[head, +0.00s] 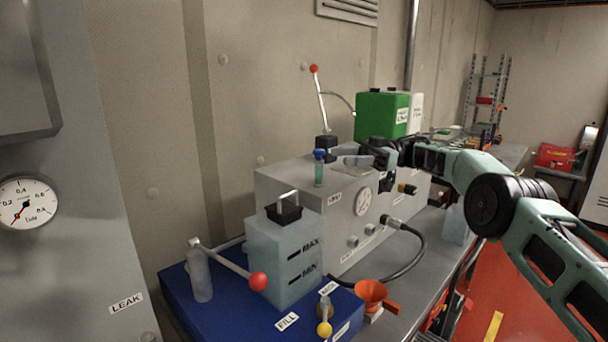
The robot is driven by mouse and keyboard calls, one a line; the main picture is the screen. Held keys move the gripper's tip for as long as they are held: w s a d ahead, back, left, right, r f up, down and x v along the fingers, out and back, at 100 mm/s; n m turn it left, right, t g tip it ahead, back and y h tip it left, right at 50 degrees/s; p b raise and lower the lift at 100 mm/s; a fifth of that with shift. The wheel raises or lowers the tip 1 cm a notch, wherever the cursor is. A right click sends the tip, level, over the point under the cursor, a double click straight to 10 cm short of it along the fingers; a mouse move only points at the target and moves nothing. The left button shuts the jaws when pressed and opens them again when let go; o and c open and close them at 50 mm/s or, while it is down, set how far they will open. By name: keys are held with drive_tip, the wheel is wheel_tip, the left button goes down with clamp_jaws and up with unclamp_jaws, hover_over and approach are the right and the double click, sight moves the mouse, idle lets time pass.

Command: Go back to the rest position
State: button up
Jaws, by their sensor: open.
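My gripper (366,155) is at the end of my green and black arm, which reaches in from the right. It is over the top of the grey metal box (290,180), near a small vial with a blue cap and teal contents (319,170).
A translucent tank marked MAX and MIN (285,262) stands on a blue base (235,315) in front. A green container (380,115) stands behind my gripper.

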drive_tip(key=w+a+r+m+t+y+b, duration=0.15)
drive_tip(key=w+a+r+m+t, duration=0.25)
drive_tip(key=a+r+m+t, duration=1)
drive_tip(key=s+d+f+m+h+b, duration=0.2)
drive_tip(key=s+d+f+h+b, duration=0.15)
drive_tip(key=s+f+h, duration=1.35)
drive_tip(key=s+d+f+g, duration=0.2)
drive_tip(key=s+d+f, duration=0.2)
drive_tip(key=s, duration=0.7)
drive_tip(key=s+d+f+n+g+h, duration=0.1)
drive_tip(key=s+d+f+g, duration=0.2)
drive_tip(key=s, duration=0.9)
drive_tip(key=s+d+f+g, duration=0.2)
drive_tip(key=s+d+f, duration=0.5)
drive_tip(key=s, duration=0.5)
drive_tip(key=shift+d+f+g, duration=0.15)
drive_tip(key=shift+f+g, duration=0.15)
drive_tip(key=shift+f, duration=0.3)
drive_tip(key=shift+w, duration=0.1)
drive_tip(key=shift+c, duration=0.2)
